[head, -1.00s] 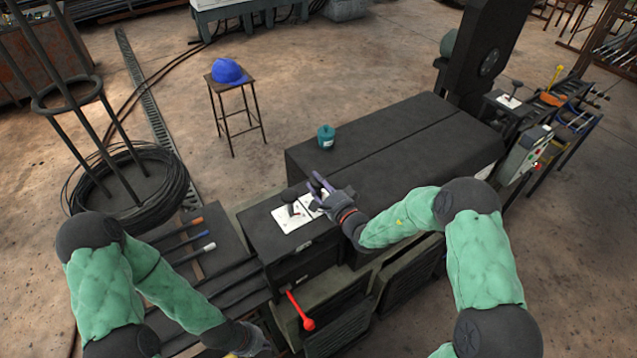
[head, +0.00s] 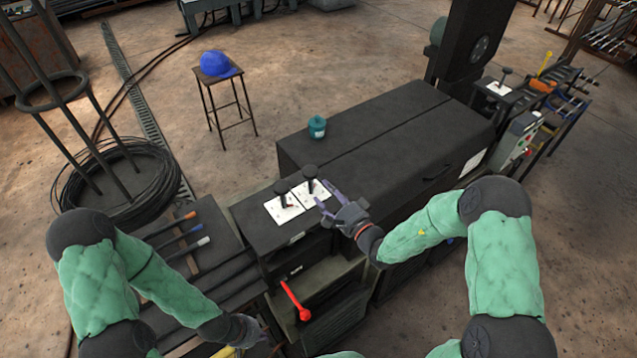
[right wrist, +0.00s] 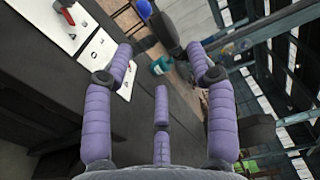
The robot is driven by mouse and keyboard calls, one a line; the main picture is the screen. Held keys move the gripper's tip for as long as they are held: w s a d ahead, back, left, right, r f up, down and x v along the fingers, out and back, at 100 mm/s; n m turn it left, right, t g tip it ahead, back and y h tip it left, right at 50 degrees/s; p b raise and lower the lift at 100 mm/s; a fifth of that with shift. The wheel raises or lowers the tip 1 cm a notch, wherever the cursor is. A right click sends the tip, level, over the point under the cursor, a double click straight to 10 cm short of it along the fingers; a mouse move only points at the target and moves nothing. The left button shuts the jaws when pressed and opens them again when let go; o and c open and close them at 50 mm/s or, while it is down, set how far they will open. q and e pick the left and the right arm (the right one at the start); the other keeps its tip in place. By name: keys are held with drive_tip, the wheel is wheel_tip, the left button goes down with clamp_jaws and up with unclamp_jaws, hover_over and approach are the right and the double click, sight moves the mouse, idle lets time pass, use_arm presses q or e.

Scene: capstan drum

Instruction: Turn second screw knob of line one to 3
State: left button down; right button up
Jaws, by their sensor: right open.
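Two black screw knobs stand upright on white dial plates at the left end of the dark machine. The left knob (head: 281,188) is on the left plate (head: 284,209); the right knob (head: 311,172) is on the right plate (head: 313,195). A small red mark shows by the left knob's base. Dial numbers are too small to read. My right gripper (head: 326,200) is open and empty just right of the right plate, apart from the knob; its purple fingers also show spread in the right wrist view (right wrist: 160,62). My left gripper (head: 255,338) is low at the bottom edge, its fingers unclear.
A red lever (head: 296,300) sticks out below the plates. Rods with coloured ends (head: 190,230) lie at left. A third knob (head: 506,75) stands far right. A stool with a blue helmet (head: 214,64) is behind.

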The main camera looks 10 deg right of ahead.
drive_tip(key=shift+v, duration=1.45)
